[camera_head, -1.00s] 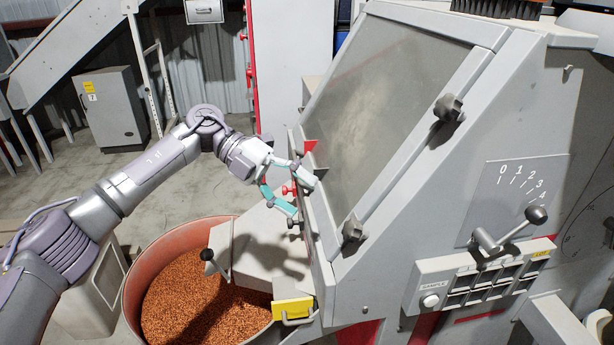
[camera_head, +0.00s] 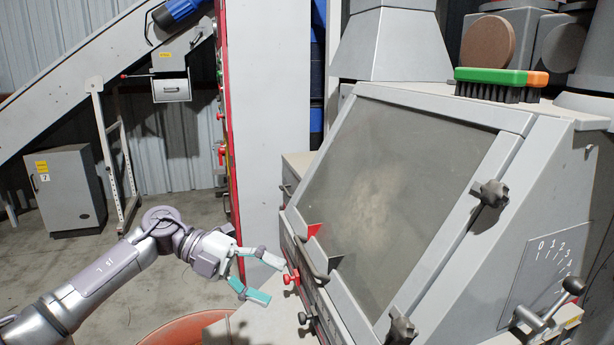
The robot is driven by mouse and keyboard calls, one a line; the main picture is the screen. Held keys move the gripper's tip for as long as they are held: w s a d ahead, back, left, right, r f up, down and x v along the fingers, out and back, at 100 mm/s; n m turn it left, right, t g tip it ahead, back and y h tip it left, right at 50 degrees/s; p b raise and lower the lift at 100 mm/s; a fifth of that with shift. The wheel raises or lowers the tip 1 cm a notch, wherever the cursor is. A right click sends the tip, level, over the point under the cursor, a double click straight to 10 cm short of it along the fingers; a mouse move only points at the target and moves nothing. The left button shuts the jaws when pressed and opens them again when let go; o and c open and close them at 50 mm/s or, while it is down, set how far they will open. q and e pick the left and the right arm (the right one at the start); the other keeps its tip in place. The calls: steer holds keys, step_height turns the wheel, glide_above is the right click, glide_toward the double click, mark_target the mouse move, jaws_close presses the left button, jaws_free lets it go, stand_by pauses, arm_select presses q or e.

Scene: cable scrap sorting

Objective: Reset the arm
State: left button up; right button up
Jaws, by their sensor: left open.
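My left gripper (camera_head: 262,277) is at the lower middle of the head view, its arm coming in from the lower left. Its two fingers are spread and nothing is between them. It is in front of the left side of the large grey machine (camera_head: 545,185), close to a red knob (camera_head: 291,278) there. I cannot tell whether the fingertips touch the machine. My right gripper does not show.
The machine has a slanted window (camera_head: 385,190) with dark knobs, and a lever (camera_head: 572,286) at right. A green and orange brush (camera_head: 500,80) lies on top. A reddish drum rim (camera_head: 180,328) shows below my gripper. A grey cabinet (camera_head: 68,190) stands on open floor at left.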

arm_select(q)
steer(key=d+n+t+h, duration=0.7)
steer(key=d+t, duration=0.1)
steer(key=d, duration=0.2)
steer(key=s+a+f+n+t+y, duration=0.2)
steer(key=a+f+n+t+y, duration=0.3)
steer(key=a+f+n+y, duration=0.55)
steer(key=s+a+f+n+t+y, duration=0.3)
steer(key=a+f+n+t+y, duration=0.35)
steer(key=n, duration=0.65)
steer(key=s+a+f+n+g+y, duration=0.25)
steer(key=s+f+g, duration=0.4)
steer(key=s, duration=0.65)
steer(key=s+a+f+n+g+y, duration=0.1)
steer(key=s+a+f+g, duration=0.2)
steer(key=s+f+g, duration=0.65)
steer(key=s+f+t, duration=0.1)
steer(key=s+f, duration=0.1)
steer(key=f, duration=1.1)
steer(key=s+f+t, duration=0.1)
steer(key=s+f, duration=0.2)
steer(key=f, duration=0.9)
steer(key=s+a+f+g, duration=0.1)
steer(key=s+a+f, duration=0.2)
steer(key=s+f, duration=1.1)
steer(key=shift+s+f, duration=0.3)
steer(key=shift+s, duration=0.45)
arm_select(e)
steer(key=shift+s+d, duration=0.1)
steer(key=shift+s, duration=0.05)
